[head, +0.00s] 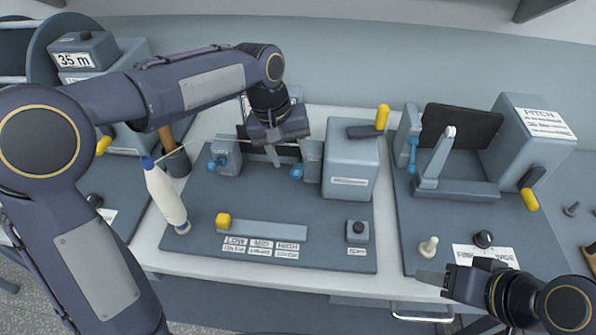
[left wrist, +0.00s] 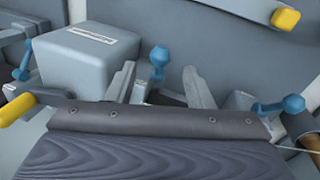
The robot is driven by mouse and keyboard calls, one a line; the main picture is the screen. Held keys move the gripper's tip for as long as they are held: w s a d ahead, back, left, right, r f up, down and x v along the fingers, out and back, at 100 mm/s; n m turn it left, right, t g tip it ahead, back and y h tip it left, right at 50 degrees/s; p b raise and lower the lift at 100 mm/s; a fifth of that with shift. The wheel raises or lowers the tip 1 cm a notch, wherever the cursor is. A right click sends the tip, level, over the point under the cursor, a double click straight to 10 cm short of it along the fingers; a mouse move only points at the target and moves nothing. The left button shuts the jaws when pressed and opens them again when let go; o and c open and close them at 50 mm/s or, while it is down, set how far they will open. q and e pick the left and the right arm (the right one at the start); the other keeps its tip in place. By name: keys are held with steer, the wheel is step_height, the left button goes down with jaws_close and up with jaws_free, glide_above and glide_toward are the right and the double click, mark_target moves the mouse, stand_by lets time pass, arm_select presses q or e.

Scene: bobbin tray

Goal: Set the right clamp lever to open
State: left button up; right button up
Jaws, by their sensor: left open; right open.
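The right clamp lever (head: 297,171) is a small blue lever on the right clamp block (head: 313,155) of the middle station, beside the grey box. My left gripper (head: 288,152) is open just above and behind it, with its fingers pointing down. In the left wrist view the blue lever (left wrist: 158,62) appears between the two open fingers (left wrist: 160,80), with no contact visible. The left clamp lever (head: 217,163), also blue, is on the other block and shows at right in the left wrist view (left wrist: 280,105). My right gripper (head: 435,279) is open and empty at the lower right.
The grey box (head: 350,165) with a yellow-handled crank (head: 382,117) stands right of the clamp. A white bobbin cone (head: 165,193) and yellow slider knob (head: 223,220) are at left. Another blue lever (head: 412,153) is on the right station. The middle station's front is mostly clear.

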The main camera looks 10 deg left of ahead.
mark_target(294, 169)
arm_select(q)
steer(key=x, duration=0.6)
steer(key=shift+f, duration=0.1)
steer(key=shift+c, duration=0.2)
jaws_close()
